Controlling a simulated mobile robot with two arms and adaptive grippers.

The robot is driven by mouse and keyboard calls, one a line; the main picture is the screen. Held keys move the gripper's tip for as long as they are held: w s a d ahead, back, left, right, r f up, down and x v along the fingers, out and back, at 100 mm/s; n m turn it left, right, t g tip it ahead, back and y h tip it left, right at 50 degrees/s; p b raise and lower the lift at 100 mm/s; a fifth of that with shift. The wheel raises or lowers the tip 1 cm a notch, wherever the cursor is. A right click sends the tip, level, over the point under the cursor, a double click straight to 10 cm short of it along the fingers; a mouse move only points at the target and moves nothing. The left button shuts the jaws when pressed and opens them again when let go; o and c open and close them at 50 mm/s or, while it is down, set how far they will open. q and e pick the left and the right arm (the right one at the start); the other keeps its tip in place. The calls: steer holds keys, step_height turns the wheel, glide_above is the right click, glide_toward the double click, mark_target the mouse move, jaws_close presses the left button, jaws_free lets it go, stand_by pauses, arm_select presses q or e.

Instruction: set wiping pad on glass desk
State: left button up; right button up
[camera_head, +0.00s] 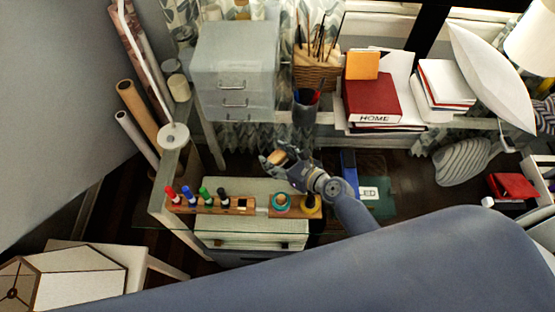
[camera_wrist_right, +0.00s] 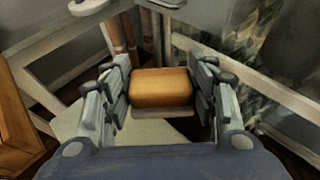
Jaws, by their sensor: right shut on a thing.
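My right gripper (camera_head: 274,157) is shut on a small tan-orange block, the wiping pad (camera_head: 276,157). In the right wrist view the pad (camera_wrist_right: 161,87) sits between the two fingers of the gripper (camera_wrist_right: 165,95). The glass desk (camera_head: 160,196) shows at its left edge and along its front edge. In the head view the gripper and pad appear over the desk area, behind the wooden marker tray; their height above the glass is hard to tell. My left gripper is not in view.
A wooden tray (camera_head: 247,209) holds several markers and tape rolls. Behind stand a grey drawer box (camera_head: 236,66), a dark pen cup (camera_head: 305,108), a wicker basket (camera_head: 316,75) and a red HOME book (camera_head: 371,101). A white spindle disc (camera_head: 173,136) stands at the left.

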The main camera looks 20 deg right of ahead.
steer(key=shift+w+f, duration=0.1)
steer(key=shift+f, duration=0.45)
steer(key=shift+d, duration=0.1)
steer(key=shift+f, duration=0.1)
steer(key=shift+f, duration=0.15)
steer(key=o, duration=1)
steer(key=shift+o, duration=0.2)
